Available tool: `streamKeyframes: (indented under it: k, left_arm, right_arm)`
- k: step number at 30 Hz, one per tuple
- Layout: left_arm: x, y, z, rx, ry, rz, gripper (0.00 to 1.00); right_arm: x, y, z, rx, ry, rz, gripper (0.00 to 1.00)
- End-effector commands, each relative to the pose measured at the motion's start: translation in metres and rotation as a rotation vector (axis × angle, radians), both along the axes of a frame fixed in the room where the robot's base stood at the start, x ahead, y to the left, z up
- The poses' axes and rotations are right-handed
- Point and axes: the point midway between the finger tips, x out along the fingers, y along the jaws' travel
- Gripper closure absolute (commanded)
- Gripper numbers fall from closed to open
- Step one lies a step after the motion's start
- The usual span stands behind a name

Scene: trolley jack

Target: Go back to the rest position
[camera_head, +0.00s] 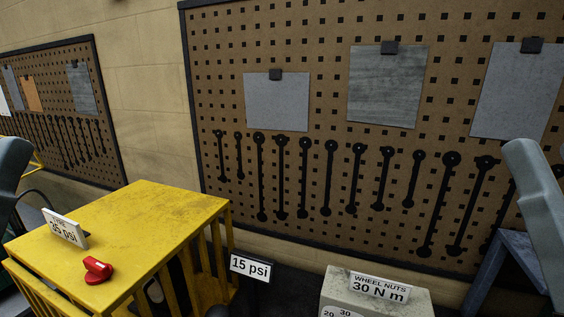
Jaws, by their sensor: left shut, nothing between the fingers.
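My left arm shows only as a grey link (10,172) at the left edge. My left gripper is shut with nothing in it; its fingertips cannot be made out clearly. My right arm shows as a grey link (535,215) at the right edge, and its gripper is out of the picture. No trolley jack can be made out.
A yellow slatted stand (150,215) at lower left bears a red knob (97,270) and a 35 psi sign (64,228). A 15 psi sign (251,268) stands beside it. A pale block (345,297) carries a 30 N m sign (379,287). Pegboards (330,75) line the wall.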

Motion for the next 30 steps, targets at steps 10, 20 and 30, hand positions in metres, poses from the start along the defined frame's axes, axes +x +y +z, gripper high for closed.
streamKeyframes:
  k: [10,20,30]
  left_arm:
    - [0.0,-0.001,0.171,-0.003,-0.005,-0.009,1.0]
    - [0.0,-0.001,0.227,-0.004,-0.004,-0.01,1.0]
    - [0.0,-0.001,0.169,-0.004,-0.004,-0.01,1.0]
  right_arm:
    - [-0.002,0.0,0.173,0.0,-0.008,0.0,0.5]
    - [-0.001,0.0,0.228,0.0,-0.008,0.0,0.5]
    - [-0.001,0.0,0.17,0.0,-0.007,0.0,0.5]
